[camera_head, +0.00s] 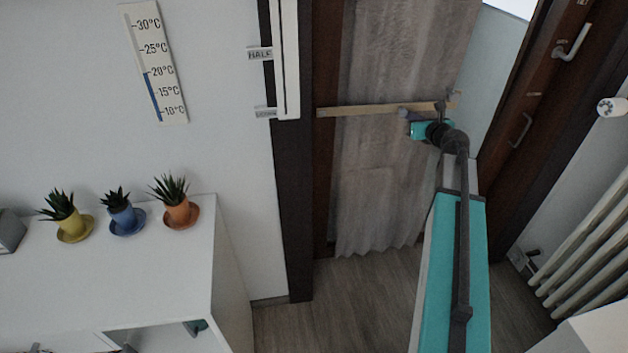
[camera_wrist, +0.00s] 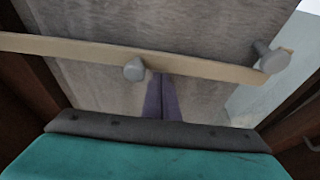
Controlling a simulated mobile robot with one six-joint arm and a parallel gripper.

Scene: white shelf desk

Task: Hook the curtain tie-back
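The tie-back is a flat beige band (camera_head: 365,109) running across the grey curtain (camera_head: 385,190). It also crosses the wrist view (camera_wrist: 80,50). A grey knob (camera_wrist: 135,69) sits at the band's lower edge, just left of my fingertips. A grey peg with a round head (camera_wrist: 270,57) stands at the band's right end; it also shows in the head view (camera_head: 453,97). I cannot tell whether the band is around the peg or behind it. My gripper (camera_wrist: 161,78) has its fingers together, tips at the band's lower edge. Whether they pinch the band is unclear.
A dark door frame (camera_head: 291,180) is left of the curtain. A brown window frame with handles (camera_head: 572,42) and a white radiator (camera_head: 590,240) are at right. A white cabinet (camera_head: 150,265) with potted plants is at left. The floor (camera_head: 335,290) below the curtain is clear.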

